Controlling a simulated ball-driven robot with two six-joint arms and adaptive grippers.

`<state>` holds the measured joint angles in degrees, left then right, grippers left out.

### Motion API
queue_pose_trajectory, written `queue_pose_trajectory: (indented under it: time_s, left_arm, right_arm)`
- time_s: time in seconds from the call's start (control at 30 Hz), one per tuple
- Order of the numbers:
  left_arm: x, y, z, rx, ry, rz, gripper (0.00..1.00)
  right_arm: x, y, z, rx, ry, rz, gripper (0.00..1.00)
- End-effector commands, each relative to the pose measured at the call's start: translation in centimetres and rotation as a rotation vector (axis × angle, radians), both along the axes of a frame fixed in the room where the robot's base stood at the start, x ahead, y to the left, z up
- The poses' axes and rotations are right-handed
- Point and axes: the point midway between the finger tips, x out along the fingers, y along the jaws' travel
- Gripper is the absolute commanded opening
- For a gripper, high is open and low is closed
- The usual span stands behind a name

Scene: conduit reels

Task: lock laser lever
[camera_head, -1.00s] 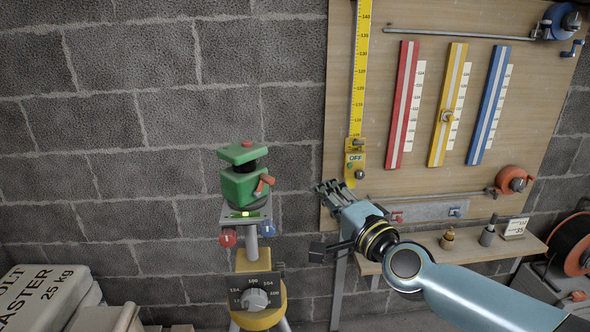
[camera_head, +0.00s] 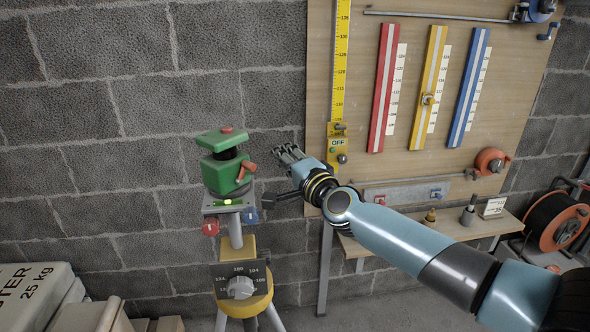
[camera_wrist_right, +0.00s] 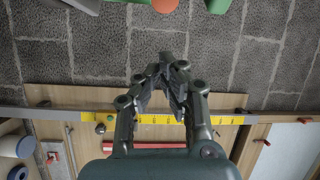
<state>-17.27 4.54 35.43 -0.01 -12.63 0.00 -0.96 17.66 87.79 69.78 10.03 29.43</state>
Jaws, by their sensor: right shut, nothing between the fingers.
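The green laser (camera_head: 226,172) stands on a yellow-topped tripod (camera_head: 243,288) left of centre in the head view. Its orange-red lever (camera_head: 250,166) sticks out to the right and tilts upward. My right gripper (camera_head: 286,154) is just right of the lever, apart from it, at about its height in the picture. In the wrist view my right gripper (camera_wrist_right: 166,66) has its fingertips together with nothing between them. An orange-red part (camera_wrist_right: 165,5), likely the lever, and a green part (camera_wrist_right: 218,5) show cut off at the top edge there. My left gripper is not in view.
A wooden board (camera_head: 362,92) with a yellow ruler (camera_head: 341,70) and coloured sliders hangs to the right. A shelf (camera_head: 460,231) is below it. A red knob (camera_head: 210,227) and a blue knob (camera_head: 249,215) sit under the laser. Sacks (camera_head: 38,292) lie lower left.

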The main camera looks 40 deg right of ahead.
Motion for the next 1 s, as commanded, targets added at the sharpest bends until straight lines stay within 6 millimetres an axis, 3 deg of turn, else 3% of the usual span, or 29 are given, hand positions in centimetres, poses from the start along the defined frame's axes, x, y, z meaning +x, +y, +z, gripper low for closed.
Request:
queue_pose_trajectory:
  time_s: [0.3,1.0]
  left_arm:
    - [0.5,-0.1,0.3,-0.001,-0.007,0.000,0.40]
    - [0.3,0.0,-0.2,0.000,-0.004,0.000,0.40]
  right_arm:
    - [-0.4,3.5,-0.6,0.002,0.001,0.000,0.00]
    - [-0.5,3.8,-0.5,-0.046,-0.009,0.000,0.00]
